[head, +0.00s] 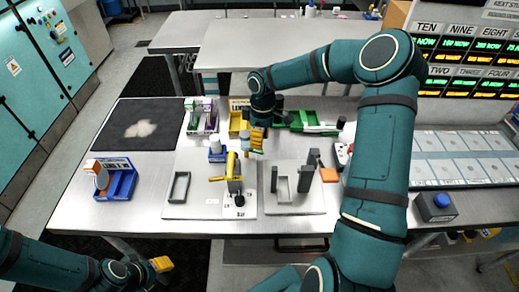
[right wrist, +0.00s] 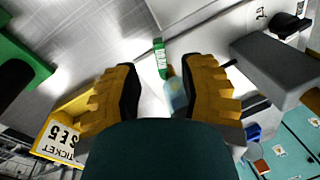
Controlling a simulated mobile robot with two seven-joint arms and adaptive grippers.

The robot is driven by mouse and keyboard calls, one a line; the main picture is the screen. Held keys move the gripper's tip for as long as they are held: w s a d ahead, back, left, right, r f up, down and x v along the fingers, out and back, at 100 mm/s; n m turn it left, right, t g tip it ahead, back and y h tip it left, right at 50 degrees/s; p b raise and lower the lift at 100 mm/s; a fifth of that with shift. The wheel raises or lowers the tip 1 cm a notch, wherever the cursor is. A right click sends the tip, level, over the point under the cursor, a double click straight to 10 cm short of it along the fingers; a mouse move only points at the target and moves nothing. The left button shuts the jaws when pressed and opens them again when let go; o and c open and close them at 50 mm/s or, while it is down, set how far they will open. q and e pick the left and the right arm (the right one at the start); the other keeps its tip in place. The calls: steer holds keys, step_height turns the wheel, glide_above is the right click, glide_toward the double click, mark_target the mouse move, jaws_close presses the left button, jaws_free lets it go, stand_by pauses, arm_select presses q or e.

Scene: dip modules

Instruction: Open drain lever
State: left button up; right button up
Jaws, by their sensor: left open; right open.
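A yellow lever-like fitting (head: 232,166) stands on the pale plate near the middle of the table, with a yellow bar sticking out to the left and a black knob at its foot. I cannot tell which part is the drain lever. My right gripper (head: 254,146) is just behind and right of this fitting, above the table, open. In the right wrist view its yellow fingers (right wrist: 160,85) are apart; a pale bluish object (right wrist: 176,95) shows between them, and I cannot tell whether they touch it. My left gripper (head: 161,264) is low at the front left, off the table, open and empty.
A blue-and-white container (head: 217,152) stands left of the fitting. Green bins (head: 312,122) and a yellow bin (head: 237,124) are behind. A grey frame (head: 179,187) lies left; dark upright posts (head: 307,178) stand right. A blue bin (head: 120,184) sits at the left edge.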

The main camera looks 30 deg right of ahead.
mark_target(255, 152)
steer(key=shift+s+a+f, duration=0.1)
steer(key=shift+a+f, duration=0.05)
steer(key=shift+f, duration=0.95)
steer(key=shift+s+a+f, duration=0.1)
steer(key=shift+f, duration=0.95)
jaws_close()
